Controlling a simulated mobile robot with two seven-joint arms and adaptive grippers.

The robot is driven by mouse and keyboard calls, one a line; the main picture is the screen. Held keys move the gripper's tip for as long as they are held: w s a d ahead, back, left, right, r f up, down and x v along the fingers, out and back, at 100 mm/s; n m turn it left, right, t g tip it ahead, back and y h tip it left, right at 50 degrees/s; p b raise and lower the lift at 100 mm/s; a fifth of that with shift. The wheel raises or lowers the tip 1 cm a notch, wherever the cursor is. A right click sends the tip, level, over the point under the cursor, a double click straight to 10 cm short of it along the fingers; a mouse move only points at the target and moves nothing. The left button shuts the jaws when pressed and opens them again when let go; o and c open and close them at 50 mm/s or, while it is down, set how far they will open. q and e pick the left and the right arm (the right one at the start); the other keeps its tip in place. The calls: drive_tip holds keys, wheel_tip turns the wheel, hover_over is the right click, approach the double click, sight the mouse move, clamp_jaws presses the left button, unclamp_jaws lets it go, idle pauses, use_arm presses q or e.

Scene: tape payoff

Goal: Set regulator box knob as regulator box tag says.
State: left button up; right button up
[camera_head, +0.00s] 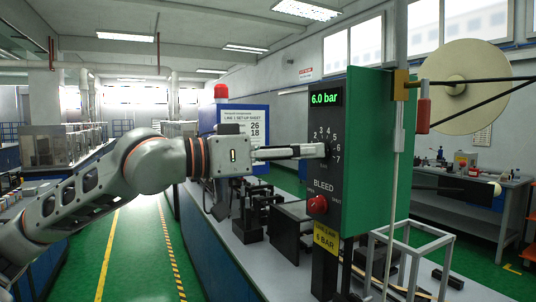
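The green regulator box (367,150) stands right of centre with a dark front panel. Its display (325,99) reads 6.0 bar. A dial with numbers, 2 to 7 legible, surrounds the knob (329,150), which is mostly hidden by my gripper. A yellow tag (326,238) low on the front reads "6 BAR", with a smaller line above it. My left gripper (322,151) reaches in from the left with its fingertips at the knob. The fingers overlap in this view, so I cannot tell whether they are closed on it. My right gripper is not in view.
A red knob (318,205) marked BLEED sits below the dial. A beige reel (464,87) with black arms is at the upper right. A white frame (412,240) stands at the lower right. Black fixtures (262,212) crowd the bench behind. A set-up sheet (240,128) hangs behind my gripper.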

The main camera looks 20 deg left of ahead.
use_arm(q)
drive_tip(key=v, duration=1)
drive_tip(key=shift+s, duration=0.15)
